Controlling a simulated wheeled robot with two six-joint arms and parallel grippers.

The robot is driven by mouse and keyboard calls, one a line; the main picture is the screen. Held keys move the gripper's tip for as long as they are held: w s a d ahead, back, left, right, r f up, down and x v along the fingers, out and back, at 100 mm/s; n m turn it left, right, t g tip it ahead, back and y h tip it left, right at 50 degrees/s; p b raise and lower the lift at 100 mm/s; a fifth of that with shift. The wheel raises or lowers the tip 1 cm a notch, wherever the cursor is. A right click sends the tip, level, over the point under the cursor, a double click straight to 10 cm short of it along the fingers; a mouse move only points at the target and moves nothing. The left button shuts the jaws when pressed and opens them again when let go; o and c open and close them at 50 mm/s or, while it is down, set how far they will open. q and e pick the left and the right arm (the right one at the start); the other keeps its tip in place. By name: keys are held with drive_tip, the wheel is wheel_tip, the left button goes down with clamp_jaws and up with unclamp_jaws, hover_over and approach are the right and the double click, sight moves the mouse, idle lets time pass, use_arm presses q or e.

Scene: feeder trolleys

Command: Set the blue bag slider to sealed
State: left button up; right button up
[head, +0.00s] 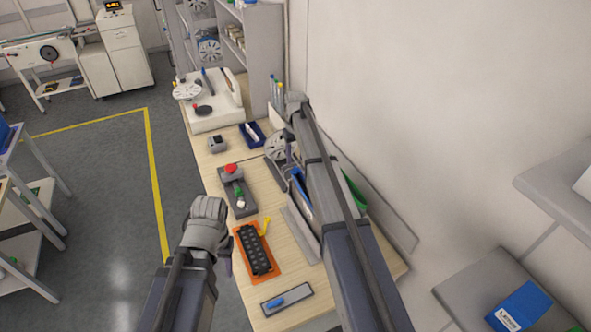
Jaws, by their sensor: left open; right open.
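A flat grey plate (300,291) with a small blue piece (275,303) lies at the near end of the wooden bench; I cannot tell whether this is the bag slider or how it is set. A blue packet with a white label (522,307) lies on a grey surface at the lower right. My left gripper (209,205) is open beside the bench's left edge, apart from the plate. My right gripper (293,100) is open and empty at the far right side of the bench, near the wall. My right arm hides part of the bench's right side.
The bench (283,256) holds an orange mat (276,273) with a black block, a grey box with a red button (231,169) and a dark blue tray (252,134). A white machine (213,116) stands at its far end. Clear floor lies left of the bench.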

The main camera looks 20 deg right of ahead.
sight(296, 167)
wheel_tip(296, 167, down, 4)
drive_tip(key=b, duration=0.3)
drive_tip(key=shift+f, duration=0.25)
clamp_jaws()
idle(1.2)
